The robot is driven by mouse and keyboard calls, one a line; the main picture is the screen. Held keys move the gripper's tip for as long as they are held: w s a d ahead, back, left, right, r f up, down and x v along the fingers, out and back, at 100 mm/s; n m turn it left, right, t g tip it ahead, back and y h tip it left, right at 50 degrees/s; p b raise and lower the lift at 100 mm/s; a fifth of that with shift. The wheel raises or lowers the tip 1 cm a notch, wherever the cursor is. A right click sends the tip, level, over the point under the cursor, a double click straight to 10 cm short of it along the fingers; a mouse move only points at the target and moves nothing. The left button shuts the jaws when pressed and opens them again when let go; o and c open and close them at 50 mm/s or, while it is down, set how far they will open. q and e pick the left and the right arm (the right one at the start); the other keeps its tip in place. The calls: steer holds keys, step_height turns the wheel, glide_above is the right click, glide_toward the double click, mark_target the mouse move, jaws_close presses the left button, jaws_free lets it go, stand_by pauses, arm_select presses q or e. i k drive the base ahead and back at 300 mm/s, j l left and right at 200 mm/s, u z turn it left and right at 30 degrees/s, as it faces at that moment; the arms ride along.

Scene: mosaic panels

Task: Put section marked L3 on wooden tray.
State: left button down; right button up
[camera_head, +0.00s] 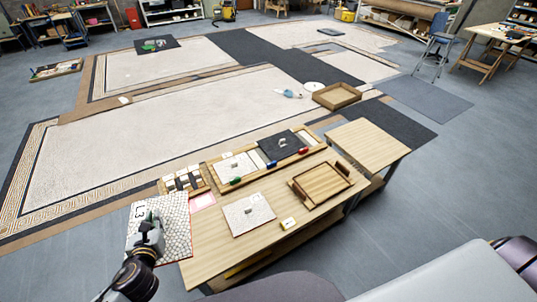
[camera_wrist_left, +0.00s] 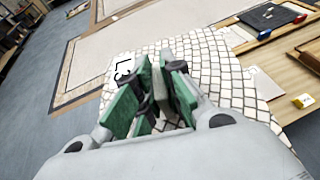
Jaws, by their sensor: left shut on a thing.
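The section marked L3 (camera_head: 172,222) is a pale mosaic panel with a scale-like pattern, at the table's left end, partly past its edge. My left gripper (camera_head: 150,226) is shut on it. In the left wrist view the green-padded fingers (camera_wrist_left: 160,92) stand over the panel (camera_wrist_left: 215,75), with the L3 mark left of them; the exact grip point is hidden between the pads. The wooden tray (camera_head: 300,192), with raised darker sides, lies empty at the right of the table. My right gripper is not in view.
A long wooden frame (camera_head: 222,187) with panels and coloured-handled tools lies at the back, beside a box of small samples (camera_head: 183,181). The table's front strip is mostly clear.

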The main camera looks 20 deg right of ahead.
mark_target(321, 181)
steer(key=l+u, duration=0.15)
steer(key=l, duration=1.45)
steer(key=l+u, duration=0.35)
steer(key=l, duration=2.85)
